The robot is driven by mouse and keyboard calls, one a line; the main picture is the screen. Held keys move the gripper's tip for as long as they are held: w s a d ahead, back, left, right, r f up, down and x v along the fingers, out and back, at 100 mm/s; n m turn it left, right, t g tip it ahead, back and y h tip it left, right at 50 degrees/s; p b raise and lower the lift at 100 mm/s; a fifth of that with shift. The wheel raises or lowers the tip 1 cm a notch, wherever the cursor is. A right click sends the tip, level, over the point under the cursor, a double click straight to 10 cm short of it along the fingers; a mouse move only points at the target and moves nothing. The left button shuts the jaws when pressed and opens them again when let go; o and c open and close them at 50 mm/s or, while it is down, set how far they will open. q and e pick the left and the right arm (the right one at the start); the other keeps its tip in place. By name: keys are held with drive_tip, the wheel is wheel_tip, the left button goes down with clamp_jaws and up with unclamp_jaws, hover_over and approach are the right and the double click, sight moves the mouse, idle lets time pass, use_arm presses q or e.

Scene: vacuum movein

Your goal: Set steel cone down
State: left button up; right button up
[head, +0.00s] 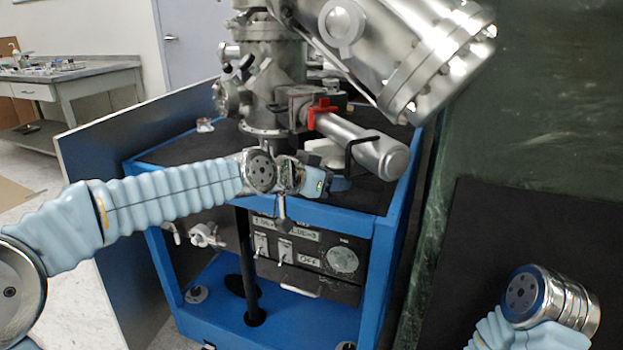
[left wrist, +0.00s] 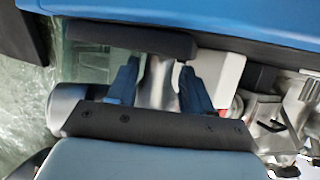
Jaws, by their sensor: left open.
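My left gripper (head: 325,183) is at the front right of the blue cart's top, below a steel cylinder. In the left wrist view its two blue fingers (left wrist: 158,86) are apart. A shiny, tapered steel piece, seemingly the steel cone (left wrist: 160,78), stands between them. I cannot tell whether either finger touches it. A dark bar crosses its far end. In the head view I cannot make out the cone; the gripper and cylinder may hide it. My right arm shows at the lower right, but its gripper is out of view.
The blue cart (head: 385,222) carries a steel vacuum chamber (head: 270,60) with a large flanged tube (head: 440,60). A steel cylinder (head: 355,145) with a red clamp (head: 320,110) juts out close above my left gripper. A dark green board (head: 530,110) stands at the right.

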use_arm(q)
drive_tip(key=b+v, duration=0.3)
drive_tip(key=v, duration=0.6)
drive_tip(key=shift+s+a+r, duration=0.15)
drive_tip(key=shift+s+a, duration=0.05)
drive_tip(key=shift+s, duration=0.05)
use_arm(e)
drive_tip(key=f, duration=0.1)
drive_tip(key=d+f, duration=0.1)
drive_tip(key=f, duration=0.1)
drive_tip(key=shift+w+d+f, duration=0.15)
drive_tip(key=shift+w+f, duration=0.1)
drive_tip(key=shift+f, duration=0.05)
idle(0.7)
